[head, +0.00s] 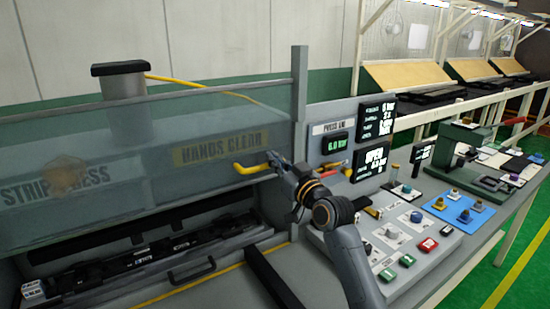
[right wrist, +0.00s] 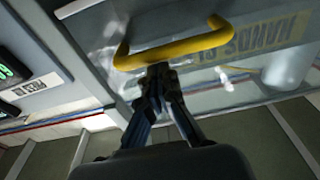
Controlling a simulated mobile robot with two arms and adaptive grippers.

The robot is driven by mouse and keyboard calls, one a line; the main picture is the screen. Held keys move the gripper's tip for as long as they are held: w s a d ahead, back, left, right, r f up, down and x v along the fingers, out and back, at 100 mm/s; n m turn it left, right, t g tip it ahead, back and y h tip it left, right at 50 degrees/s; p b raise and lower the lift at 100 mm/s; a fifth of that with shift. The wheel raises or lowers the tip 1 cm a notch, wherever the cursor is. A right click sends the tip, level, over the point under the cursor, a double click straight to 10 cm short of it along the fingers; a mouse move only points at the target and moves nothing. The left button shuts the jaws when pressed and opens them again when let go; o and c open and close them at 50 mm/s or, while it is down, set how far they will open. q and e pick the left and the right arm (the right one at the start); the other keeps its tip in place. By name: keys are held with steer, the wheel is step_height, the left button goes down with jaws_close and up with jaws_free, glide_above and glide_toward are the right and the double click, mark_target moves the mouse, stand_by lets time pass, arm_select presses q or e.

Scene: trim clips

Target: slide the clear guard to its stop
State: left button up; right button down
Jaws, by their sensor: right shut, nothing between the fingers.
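The clear guard (head: 120,140) is a tinted see-through panel across the front of the press at the left of the head view. It bears a yellow "HANDS CLEAR" label (head: 222,149) and a yellow bar handle (head: 246,170). An opening shows below its lower edge. My right gripper (head: 272,158) is shut and empty at the handle's right end. In the right wrist view its fingertips (right wrist: 158,72) are close below the yellow handle (right wrist: 175,50); whether they touch it I cannot tell. My left gripper is not in view.
Below the guard lies a dark press bed (head: 130,262) with a small black handle (head: 192,270). A grey post (head: 299,120) stands at the guard's right edge. Right of it are a control panel with buttons (head: 407,260), lit displays (head: 374,118) and a blue mat (head: 457,209).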

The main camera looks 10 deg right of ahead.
arm_select(q)
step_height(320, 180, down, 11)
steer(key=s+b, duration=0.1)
steer(key=b, duration=0.9)
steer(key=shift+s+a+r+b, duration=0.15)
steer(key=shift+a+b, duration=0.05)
steer(key=shift+b, duration=0.1)
arm_select(e)
step_height(320, 180, down, 17)
